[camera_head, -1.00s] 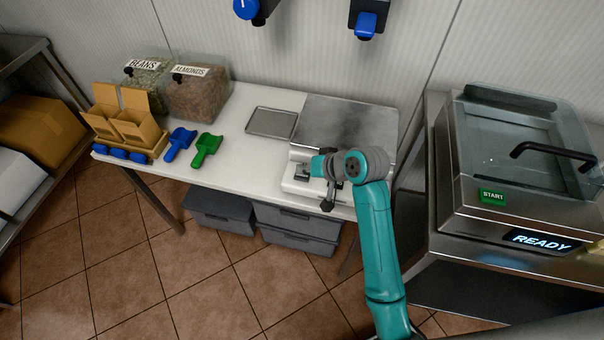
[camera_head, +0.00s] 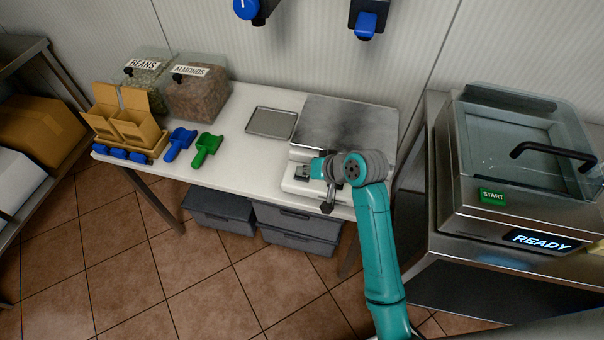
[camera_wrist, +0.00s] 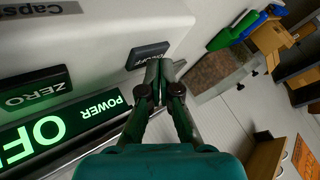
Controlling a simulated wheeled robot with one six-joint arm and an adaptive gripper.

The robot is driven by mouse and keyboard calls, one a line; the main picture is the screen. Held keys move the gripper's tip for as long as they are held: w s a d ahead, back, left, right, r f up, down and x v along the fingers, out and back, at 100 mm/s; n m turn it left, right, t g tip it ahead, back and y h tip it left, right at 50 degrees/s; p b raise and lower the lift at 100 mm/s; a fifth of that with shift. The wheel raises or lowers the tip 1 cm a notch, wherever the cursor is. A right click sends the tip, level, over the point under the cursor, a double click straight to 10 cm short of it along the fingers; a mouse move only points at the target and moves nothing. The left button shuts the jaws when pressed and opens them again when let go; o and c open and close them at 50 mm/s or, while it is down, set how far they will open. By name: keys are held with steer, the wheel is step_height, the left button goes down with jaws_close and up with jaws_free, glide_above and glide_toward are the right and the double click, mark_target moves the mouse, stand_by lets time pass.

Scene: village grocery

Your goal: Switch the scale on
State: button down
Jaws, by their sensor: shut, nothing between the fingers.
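The scale (camera_head: 345,124) stands at the right end of the white table, with a steel weighing plate and a white front. My arm covers part of its front. In the wrist view, the scale's white housing (camera_wrist: 100,45) carries a dark ZERO key (camera_wrist: 35,88), a second dark key (camera_wrist: 148,54) with small lettering I cannot read for sure, and a lit green display (camera_wrist: 55,137) reading POWER and "OF", the rest cut off. My gripper (camera_wrist: 160,68) is shut and empty, its fingertips right by the second key. I cannot tell whether they touch it.
A metal tray (camera_head: 271,122), a green scoop (camera_head: 206,149) and a blue scoop (camera_head: 179,143) lie left of the scale. Bins of beans (camera_head: 146,78) and almonds (camera_head: 197,92) stand behind. A sealing machine (camera_head: 520,165) showing READY stands to the right.

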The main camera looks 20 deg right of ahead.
mark_target(305, 177)
stand_by(0.7)
steer(key=shift+r, duration=0.45)
steer(key=shift+r, duration=3)
